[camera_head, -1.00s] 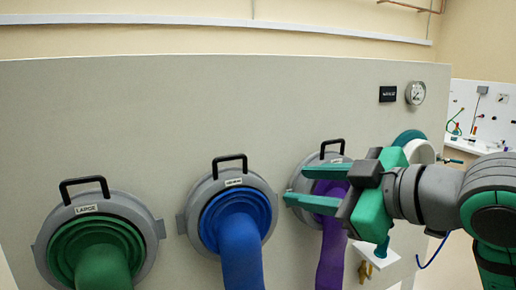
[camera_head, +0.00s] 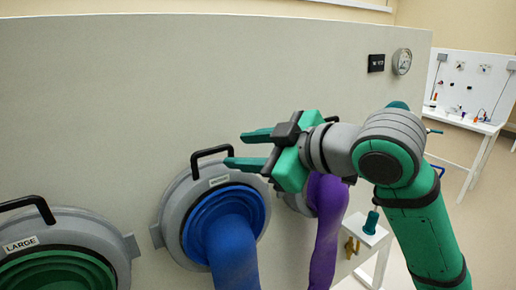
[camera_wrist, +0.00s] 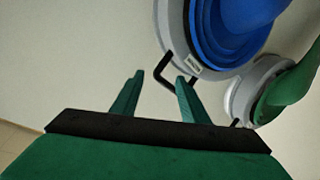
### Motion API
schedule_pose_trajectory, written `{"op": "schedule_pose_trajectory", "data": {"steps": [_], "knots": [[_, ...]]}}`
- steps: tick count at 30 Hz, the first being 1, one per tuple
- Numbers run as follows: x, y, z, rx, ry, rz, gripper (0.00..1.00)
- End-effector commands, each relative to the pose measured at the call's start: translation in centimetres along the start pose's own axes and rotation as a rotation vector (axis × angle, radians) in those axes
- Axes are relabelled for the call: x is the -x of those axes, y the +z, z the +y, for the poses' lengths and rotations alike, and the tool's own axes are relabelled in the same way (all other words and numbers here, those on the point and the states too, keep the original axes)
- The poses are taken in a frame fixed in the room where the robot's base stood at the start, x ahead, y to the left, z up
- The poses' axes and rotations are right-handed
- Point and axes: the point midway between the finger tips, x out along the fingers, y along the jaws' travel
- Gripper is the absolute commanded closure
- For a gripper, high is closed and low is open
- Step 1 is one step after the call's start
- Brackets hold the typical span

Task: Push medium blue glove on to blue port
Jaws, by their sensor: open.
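The medium blue glove (camera_head: 232,248) hangs from the blue port, its ribbed blue cuff (camera_head: 198,226) inside the port's grey ring (camera_head: 173,214). Whether the cuff is fully seated I cannot tell. A black handle (camera_head: 197,156) tops the ring, above a small label. My gripper (camera_head: 234,149) is open and empty, its fingers pointing left, just right of and level with the handle in the head view. In the wrist view my gripper (camera_wrist: 160,77) has the black handle (camera_wrist: 163,70) showing beyond and between its fingertips; contact is not clear. The blue cuff (camera_wrist: 225,45) appears at upper right there.
A green glove in the LARGE port (camera_head: 75,228) is at lower left. A purple glove (camera_head: 327,215) hangs right of the blue one, its port partly behind my gripper. A small white stand (camera_head: 374,238) is at right.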

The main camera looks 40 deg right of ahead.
Motion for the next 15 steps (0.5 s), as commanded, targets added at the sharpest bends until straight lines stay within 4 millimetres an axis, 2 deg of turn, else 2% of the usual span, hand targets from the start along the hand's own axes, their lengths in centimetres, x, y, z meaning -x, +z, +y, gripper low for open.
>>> {"op": "schedule_pose_trajectory", "data": {"steps": [3, 9, 15], "knots": [[-2.0, 0.1, 0.0, -0.001, -0.001, -0.002, 0.59], [-4.6, -0.2, -0.2, 0.001, -0.006, 0.002, 0.59], [-5.8, -0.4, -0.4, 0.003, -0.009, 0.005, 0.59]]}}
